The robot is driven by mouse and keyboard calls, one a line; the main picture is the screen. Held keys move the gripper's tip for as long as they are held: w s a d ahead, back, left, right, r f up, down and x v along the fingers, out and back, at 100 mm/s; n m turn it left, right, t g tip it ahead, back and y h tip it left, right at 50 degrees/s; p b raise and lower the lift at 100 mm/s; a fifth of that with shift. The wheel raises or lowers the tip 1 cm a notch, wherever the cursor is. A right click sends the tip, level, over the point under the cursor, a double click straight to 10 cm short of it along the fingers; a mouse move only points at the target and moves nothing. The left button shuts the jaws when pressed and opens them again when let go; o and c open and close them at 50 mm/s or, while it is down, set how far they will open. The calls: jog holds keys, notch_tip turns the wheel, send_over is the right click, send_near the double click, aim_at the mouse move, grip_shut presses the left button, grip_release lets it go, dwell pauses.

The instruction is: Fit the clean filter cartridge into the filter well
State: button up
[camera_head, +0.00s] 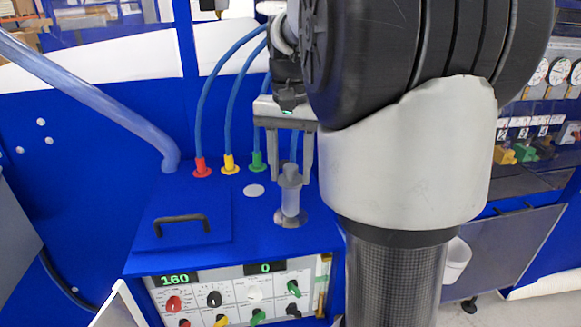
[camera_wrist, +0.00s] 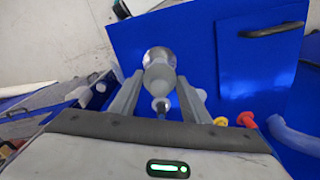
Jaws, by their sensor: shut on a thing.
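The filter cartridge (camera_head: 290,199) is a grey, translucent cylinder with a darker knob on top. It stands upright over the filter well (camera_head: 281,217), a round metal-rimmed opening in the blue bench top. Its lower end overlaps the well; I cannot tell how deep it sits. My gripper (camera_head: 290,172) points down above the well and is shut on the cartridge's top, one finger on each side. In the wrist view the cartridge (camera_wrist: 159,76) lies between the fingertips of my gripper (camera_wrist: 158,92), with the well's shiny rim (camera_wrist: 158,53) beyond it.
Red (camera_head: 202,168), yellow (camera_head: 229,164) and green (camera_head: 257,161) hose fittings stand behind the well. A blue lid with a black handle (camera_head: 182,221) lies to the left. A control panel (camera_head: 235,292) is below in front. My arm covers the right side.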

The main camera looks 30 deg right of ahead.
aim_at(290, 203)
jog(key=shift+f+b, duration=3)
jog(key=shift+f, duration=1.75)
jog(key=o, duration=1.6)
jog(key=shift+c, duration=0.2)
jog(key=shift+r, duration=0.1)
notch_tip(290, 203, up, 17)
jog(key=p, duration=0.2)
jog(key=shift+r+p, duration=0.15)
jog(key=shift+p, duration=0.25)
jog(key=shift+s+a, duration=0.1)
